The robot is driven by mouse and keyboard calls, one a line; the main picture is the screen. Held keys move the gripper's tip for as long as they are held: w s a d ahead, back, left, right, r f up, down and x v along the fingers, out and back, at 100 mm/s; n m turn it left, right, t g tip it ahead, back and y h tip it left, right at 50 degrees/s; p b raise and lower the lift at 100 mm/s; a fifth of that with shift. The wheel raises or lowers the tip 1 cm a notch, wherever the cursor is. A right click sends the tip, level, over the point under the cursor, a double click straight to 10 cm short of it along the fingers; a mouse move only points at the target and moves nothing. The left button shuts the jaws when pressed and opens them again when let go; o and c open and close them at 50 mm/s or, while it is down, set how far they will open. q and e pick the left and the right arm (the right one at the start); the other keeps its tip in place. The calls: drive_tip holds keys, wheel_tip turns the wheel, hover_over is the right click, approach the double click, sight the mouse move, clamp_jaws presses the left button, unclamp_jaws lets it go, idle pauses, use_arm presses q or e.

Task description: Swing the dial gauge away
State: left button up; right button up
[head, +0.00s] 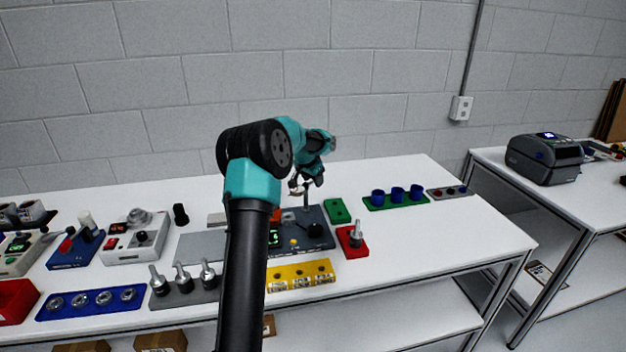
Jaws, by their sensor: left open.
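My left gripper (306,182) is at the middle of the bench, over a dark grey fixture (312,241) with a green display and a yellow button. It is open. A small pale round part, which looks like the dial gauge (294,187), shows right at the fingers near a thin upright post (306,200) on the fixture. I cannot tell whether the fingers touch the gauge. My own arm hides the left part of the fixture. My right gripper is out of view.
A yellow block (300,275) lies in front of the fixture. A red block with a metal part (352,241) and a green block (337,211) stand to its right. A grey holder (185,292) with several metal parts is at left front.

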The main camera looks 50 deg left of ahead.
use_arm(q)
clamp_jaws()
idle(0.5)
